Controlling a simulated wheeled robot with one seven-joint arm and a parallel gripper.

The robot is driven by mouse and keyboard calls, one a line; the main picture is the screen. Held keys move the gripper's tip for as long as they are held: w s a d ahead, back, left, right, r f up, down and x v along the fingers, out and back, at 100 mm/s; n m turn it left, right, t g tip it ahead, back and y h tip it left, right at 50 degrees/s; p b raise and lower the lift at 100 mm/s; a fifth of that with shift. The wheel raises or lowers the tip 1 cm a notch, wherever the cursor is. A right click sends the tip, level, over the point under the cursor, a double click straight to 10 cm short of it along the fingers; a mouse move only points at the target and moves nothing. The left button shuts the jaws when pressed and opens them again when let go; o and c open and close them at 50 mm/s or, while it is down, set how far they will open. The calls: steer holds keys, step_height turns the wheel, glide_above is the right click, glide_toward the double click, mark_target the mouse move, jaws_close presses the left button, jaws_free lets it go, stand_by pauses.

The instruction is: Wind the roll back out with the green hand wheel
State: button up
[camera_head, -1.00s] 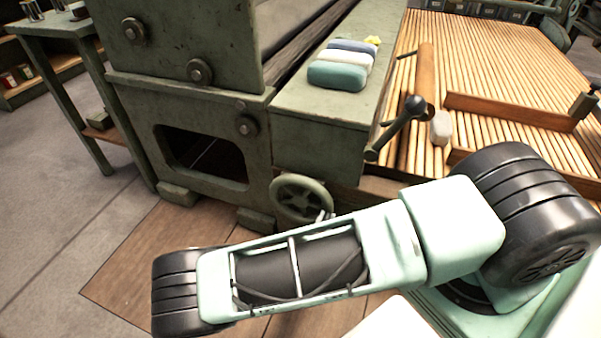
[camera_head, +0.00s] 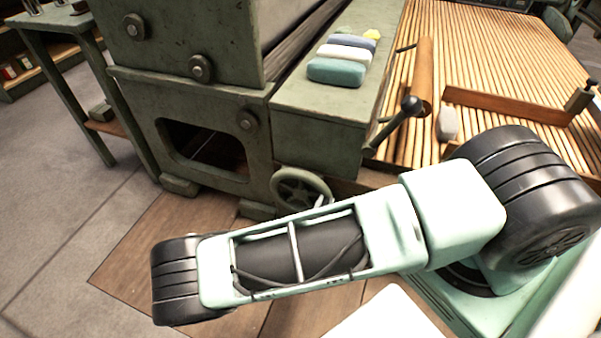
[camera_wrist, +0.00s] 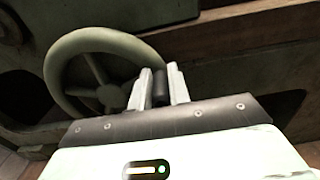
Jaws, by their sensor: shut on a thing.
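The green hand wheel (camera_head: 298,186) stands low on the front of the green machine (camera_head: 318,130), partly behind my arm in the head view. In the wrist view the wheel (camera_wrist: 88,75) fills the left half, with its spokes and hub showing. My gripper (camera_wrist: 159,85) is shut on a short dark handle at the wheel's right side, between its two pale fingers. In the head view only a bit of the gripper (camera_head: 320,201) shows at the wheel's lower right. The roll cannot be told apart for certain in these views.
Several coloured blocks (camera_head: 337,71) lie on the machine's ledge. A green side table (camera_head: 50,25) stands at the left. The floor at lower left is clear.

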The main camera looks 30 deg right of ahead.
mark_target(316, 184)
steer(key=r, duration=0.1)
steer(key=w+r+p, duration=0.1)
steer(key=a+p, duration=0.1)
steer(key=shift+w+a+r, duration=0.1)
steer(key=shift+w+r, duration=0.15)
steer(key=shift+r, duration=0.15)
steer(key=shift+w+a, duration=0.1)
steer(key=shift+f, duration=0.1)
steer(key=shift+w+a+r+p, duration=0.45)
steer(key=shift+w+a+r, duration=0.1)
steer(key=shift+w+r, duration=0.15)
steer(key=o, duration=0.6)
steer(key=shift+o, duration=1.2)
